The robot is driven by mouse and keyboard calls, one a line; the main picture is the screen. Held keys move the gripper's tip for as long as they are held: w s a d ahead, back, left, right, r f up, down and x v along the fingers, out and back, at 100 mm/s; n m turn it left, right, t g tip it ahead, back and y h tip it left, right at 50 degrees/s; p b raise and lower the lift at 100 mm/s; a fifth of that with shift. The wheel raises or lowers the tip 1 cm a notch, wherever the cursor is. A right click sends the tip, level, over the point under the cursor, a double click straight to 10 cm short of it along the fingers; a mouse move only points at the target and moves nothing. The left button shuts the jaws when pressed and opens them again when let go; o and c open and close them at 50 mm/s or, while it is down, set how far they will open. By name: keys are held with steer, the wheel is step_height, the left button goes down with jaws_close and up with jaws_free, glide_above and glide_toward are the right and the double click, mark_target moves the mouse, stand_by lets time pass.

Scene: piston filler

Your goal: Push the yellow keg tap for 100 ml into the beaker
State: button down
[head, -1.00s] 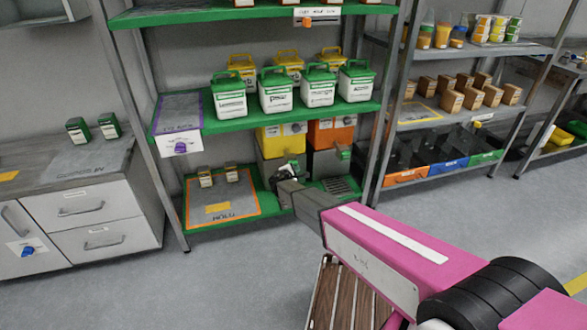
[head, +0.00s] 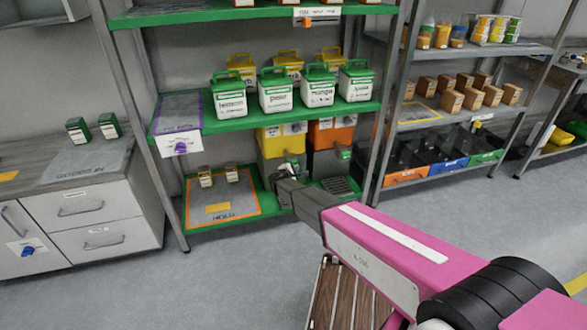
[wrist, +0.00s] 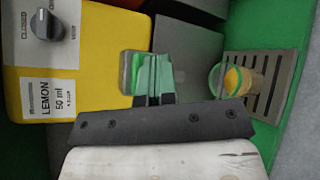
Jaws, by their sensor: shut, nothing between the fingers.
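The yellow keg (head: 270,142) stands on the low green shelf, left of an orange keg. In the wrist view the yellow keg (wrist: 95,60) fills the left, with a label reading LEMON 50 ml (wrist: 50,97) and a dark knob (wrist: 45,24). The beaker (wrist: 237,80) stands on the slotted drip tray (wrist: 270,98) and holds some amber liquid. In the head view my gripper (head: 287,170) hides the beaker.
The orange keg (head: 332,133) with its own green tap (head: 344,152) is close on the right. A green shelf (head: 240,117) with several lidded tubs hangs above. Metal rack posts flank the kegs. An orange-edged mat (head: 222,205) with two small containers lies left. A wooden stool (head: 342,295) stands in front.

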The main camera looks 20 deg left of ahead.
stand_by(0.4)
steer(key=shift+s+d, duration=0.55)
steer(key=shift+s, duration=0.35)
steer(key=s+d, duration=0.1)
steer(key=s, duration=0.2)
steer(key=s+d, duration=0.1)
steer(key=shift+s+d, duration=0.15)
steer(key=shift+d, duration=0.15)
steer(key=shift+d, duration=0.1)
stand_by(1.3)
